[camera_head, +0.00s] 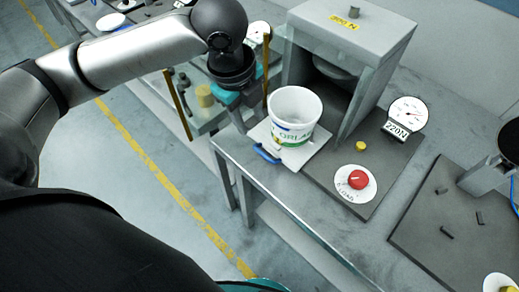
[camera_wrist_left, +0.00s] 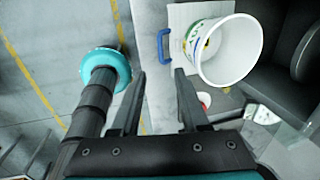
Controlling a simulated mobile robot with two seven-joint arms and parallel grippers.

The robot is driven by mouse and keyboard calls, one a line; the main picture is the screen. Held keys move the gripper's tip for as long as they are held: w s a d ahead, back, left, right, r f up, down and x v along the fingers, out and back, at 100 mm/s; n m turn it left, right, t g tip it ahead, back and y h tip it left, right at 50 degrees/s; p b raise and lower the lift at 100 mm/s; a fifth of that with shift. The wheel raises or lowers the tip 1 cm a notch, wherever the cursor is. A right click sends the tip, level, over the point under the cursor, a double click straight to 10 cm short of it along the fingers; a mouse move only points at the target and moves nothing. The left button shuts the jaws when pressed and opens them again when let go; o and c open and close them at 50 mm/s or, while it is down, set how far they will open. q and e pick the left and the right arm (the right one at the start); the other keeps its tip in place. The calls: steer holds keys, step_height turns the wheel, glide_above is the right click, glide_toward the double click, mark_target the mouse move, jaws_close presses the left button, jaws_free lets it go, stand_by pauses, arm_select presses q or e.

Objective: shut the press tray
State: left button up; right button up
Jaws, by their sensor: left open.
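The press (camera_head: 352,32) is a grey housing with clear panels. Its flat pale tray (camera_head: 309,151) is out in front of the opening, with a blue handle (camera_head: 266,154) on its outer edge. A white bucket (camera_head: 296,116) with green lettering stands on the tray. My left gripper (camera_head: 238,118) is near the tray's outer side, apart from the handle; its fingers are largely hidden in the head view. In the left wrist view its fingers (camera_wrist_left: 160,74) are apart and empty, with the blue handle (camera_wrist_left: 163,45) ahead of them and the bucket (camera_wrist_left: 229,50) at the right. My right gripper is not seen.
Another bench with yellow-edged equipment (camera_head: 178,105) stands behind my left gripper. The floor left of the bench is clear.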

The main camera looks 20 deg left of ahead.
mark_target(260, 152)
arm_select(q)
steer(key=w+f, duration=0.1)
steer(key=f, duration=0.3)
steer(key=f+b, duration=0.1)
steer(key=f, duration=0.4)
steer(key=w+d+f+b, duration=0.1)
steer(key=f, duration=0.3)
steer(key=shift+w+f, duration=0.3)
steer(key=shift+f, duration=0.1)
jaws_close()
stand_by(0.6)
